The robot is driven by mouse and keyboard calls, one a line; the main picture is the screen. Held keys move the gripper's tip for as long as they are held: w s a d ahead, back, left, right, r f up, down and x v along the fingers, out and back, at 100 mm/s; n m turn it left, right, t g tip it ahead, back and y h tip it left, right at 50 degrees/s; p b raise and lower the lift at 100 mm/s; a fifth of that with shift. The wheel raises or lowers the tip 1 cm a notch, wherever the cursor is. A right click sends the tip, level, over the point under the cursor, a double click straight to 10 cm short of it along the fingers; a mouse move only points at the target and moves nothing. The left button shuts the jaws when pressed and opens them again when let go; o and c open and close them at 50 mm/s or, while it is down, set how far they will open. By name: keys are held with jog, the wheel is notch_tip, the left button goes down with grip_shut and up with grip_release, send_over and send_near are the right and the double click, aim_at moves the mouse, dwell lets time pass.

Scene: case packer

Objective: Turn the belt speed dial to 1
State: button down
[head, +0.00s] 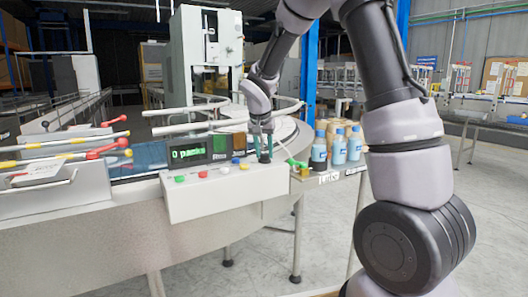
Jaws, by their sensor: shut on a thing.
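My gripper (264,153) points down at the right end of the white control panel (225,195). Its fingers are shut around a small dark knob on the panel's top, which I take to be the belt speed dial (265,159). The fingers hide most of the dial. Its pointer and scale marks cannot be read from here. A display (188,153) behind the panel reads "0 packs".
Colored buttons, such as a green one (180,179) and a blue one (236,161), sit left of my gripper. Blue bottles (337,148) stand close on the right. Levers with red knobs (121,143) are at the left. A curved rail (285,108) runs behind.

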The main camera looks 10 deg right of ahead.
jog(key=n, duration=0.2)
jog(key=n+y, duration=0.1)
jog(key=n, duration=0.1)
jog(key=n+y, duration=0.1)
jog(key=n, duration=0.1)
jog(key=shift+d, duration=0.35)
jog(key=n+y, duration=0.2)
jog(key=n, duration=0.3)
jog(key=shift+d, duration=0.1)
jog(key=shift+n, duration=0.4)
jog(key=shift+c, duration=2.4)
grip_release()
jog(key=v, duration=1)
jog(key=shift+d+r, duration=0.25)
jog(key=shift+r, duration=0.15)
